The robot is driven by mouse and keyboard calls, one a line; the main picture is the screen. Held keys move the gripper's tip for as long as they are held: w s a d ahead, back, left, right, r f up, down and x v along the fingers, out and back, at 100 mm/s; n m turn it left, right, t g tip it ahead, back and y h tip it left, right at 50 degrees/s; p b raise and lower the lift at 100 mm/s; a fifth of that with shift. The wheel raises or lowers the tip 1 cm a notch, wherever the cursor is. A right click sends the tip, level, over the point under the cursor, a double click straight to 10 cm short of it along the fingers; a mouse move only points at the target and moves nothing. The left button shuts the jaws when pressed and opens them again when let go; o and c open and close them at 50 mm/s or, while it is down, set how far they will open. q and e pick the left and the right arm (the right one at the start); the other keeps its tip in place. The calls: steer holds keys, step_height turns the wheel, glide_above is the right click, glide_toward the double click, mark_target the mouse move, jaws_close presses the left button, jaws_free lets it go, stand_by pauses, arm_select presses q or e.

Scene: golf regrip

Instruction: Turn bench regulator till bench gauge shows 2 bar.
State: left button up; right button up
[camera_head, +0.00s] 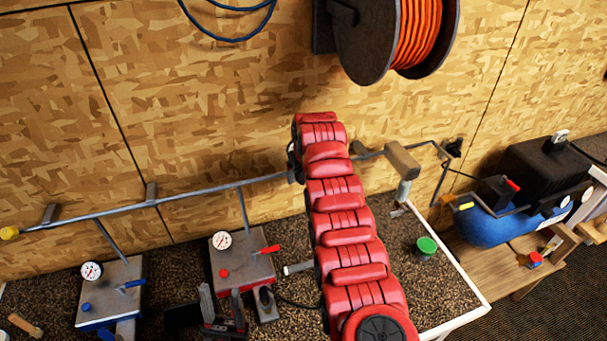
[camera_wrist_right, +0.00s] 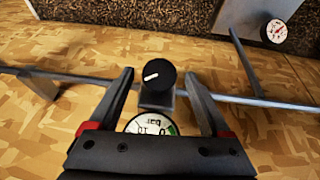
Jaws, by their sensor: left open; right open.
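The bench regulator shows in the right wrist view as a round black knob (camera_wrist_right: 158,74) with a white mark, mounted at the wall pipe. The bench gauge (camera_wrist_right: 150,124) is just below it, a white dial with a green band. It appears upside down and partly covered by my gripper body; I cannot read its needle. My right gripper (camera_wrist_right: 160,80) is open, its fingers either side of the knob with visible gaps. In the head view my red right arm hides the regulator and gauge. My left gripper (camera_head: 222,302) is open and empty low over the bench.
The metal pipe (camera_head: 190,199) runs along the wooden wall. Two stations with gauges (camera_head: 91,271) (camera_head: 221,240) stand on the bench. A green-topped canister (camera_head: 426,246) is to the right, near a blue compressor (camera_head: 490,228). A hose reel (camera_head: 365,40) hangs above.

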steer(key=shift+w, duration=0.1)
jaws_close()
steer(key=f+n+t+h+b, duration=0.1)
steer(key=n+b, duration=0.1)
steer(key=b, duration=0.3)
steer(key=shift+a+h+b, duration=0.15)
steer(key=shift+h+b, duration=0.15)
steer(key=shift+b, duration=0.05)
steer(key=shift+h+b, duration=0.3)
steer(key=shift+b, duration=0.1)
steer(key=shift+r+n, duration=0.3)
steer(key=shift+n, duration=0.1)
jaws_free()
steer(key=shift+s+r, duration=0.15)
steer(key=shift+s, duration=0.05)
